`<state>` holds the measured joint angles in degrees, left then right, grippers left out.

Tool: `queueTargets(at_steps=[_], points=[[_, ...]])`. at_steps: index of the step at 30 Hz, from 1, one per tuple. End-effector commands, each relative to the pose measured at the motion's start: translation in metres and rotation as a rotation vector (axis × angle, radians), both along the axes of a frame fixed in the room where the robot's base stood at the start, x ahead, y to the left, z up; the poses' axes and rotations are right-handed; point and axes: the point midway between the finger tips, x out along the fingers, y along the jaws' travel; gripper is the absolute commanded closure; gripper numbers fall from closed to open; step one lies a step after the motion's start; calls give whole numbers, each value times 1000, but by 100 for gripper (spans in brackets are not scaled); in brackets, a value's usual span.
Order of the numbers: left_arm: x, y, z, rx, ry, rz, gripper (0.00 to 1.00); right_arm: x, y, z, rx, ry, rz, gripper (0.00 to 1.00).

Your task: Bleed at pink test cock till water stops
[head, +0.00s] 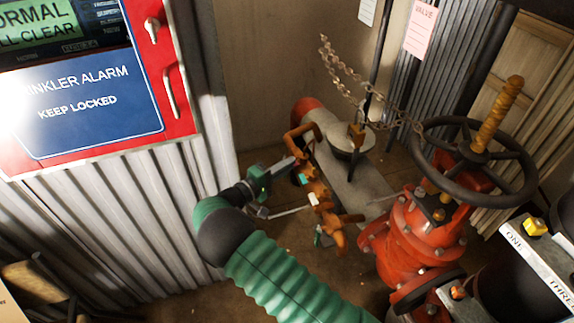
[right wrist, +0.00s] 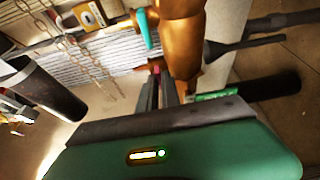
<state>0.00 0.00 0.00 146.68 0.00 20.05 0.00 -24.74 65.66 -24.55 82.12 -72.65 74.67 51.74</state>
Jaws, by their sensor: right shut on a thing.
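My right gripper (head: 285,172) reaches to the orange-brown brass pipework beside the grey pipe. In the right wrist view its narrow fingers (right wrist: 163,88) are shut on a small pink piece, the pink test cock (right wrist: 154,69), beside a brass body (right wrist: 182,40). Most of the pink piece is hidden by the fingers. A teal handle (right wrist: 145,30) sits just beyond it; it also shows in the head view (head: 302,180). A pale handle (head: 313,199) and a green one (head: 318,238) sit further along the pipework. I cannot make out any water. My left gripper is not in view.
A red valve (head: 412,240) with a black handwheel (head: 440,185) stands to the right. A rusty chain (head: 343,75) hangs behind the pipework. A red alarm cabinet (head: 180,95) is at upper left, on a corrugated wall (head: 120,210). Some floor (head: 285,240) is bare below the pipework.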

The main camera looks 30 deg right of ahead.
Motion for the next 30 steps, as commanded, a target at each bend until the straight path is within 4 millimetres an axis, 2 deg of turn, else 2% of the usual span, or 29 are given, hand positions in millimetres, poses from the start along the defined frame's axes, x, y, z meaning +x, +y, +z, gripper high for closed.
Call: queueTargets(at_steps=[11, 21, 30], points=[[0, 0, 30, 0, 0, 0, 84, 0, 0, 6, 45, 175, 0, 100], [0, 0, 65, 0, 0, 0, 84, 1, 0, 8, 119, 477, 0, 100], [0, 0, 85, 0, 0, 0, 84, 3, -1, 8, 185, 753, -1, 100]])
